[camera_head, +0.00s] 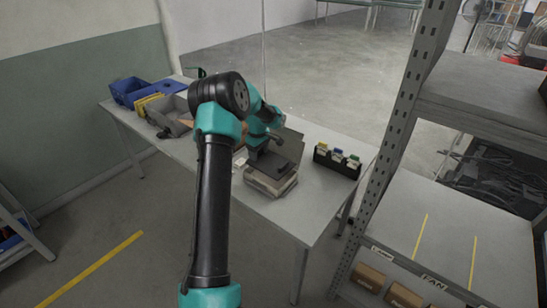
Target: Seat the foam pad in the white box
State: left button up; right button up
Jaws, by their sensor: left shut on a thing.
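My left gripper (259,152) is over the middle of the table and shut on the dark grey foam pad (273,166). The white box (271,187), which looks pale grey here, is directly below. The pad is at the box's top opening, over or partly inside it; I cannot tell how deep it sits. A dark upright panel stands behind the pad, perhaps the box's lid. My left arm hides part of the table to the left of the box. My right gripper is not in view.
A black holder (337,161) with several coloured items stands right of the box. Blue bins (128,91), yellow items (149,104) and a grey bin (170,114) are at the table's far left. A metal shelf (445,235) rises on the right. The table's front right is clear.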

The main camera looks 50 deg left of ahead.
pick_arm(q)
jog(key=shift+a+f, duration=0.1)
jog(key=shift+a, duration=0.05)
dwell(0.3)
send_over(259, 173)
jog(key=shift+w+a+f, duration=0.1)
jog(key=shift+f, duration=3.3)
jog(key=shift+f, duration=0.75)
jog(key=o, duration=1)
jog(key=shift+c, duration=0.2)
jog(key=c, duration=0.4)
jog(key=shift+o, duration=0.2)
jog(key=shift+r, duration=3.5)
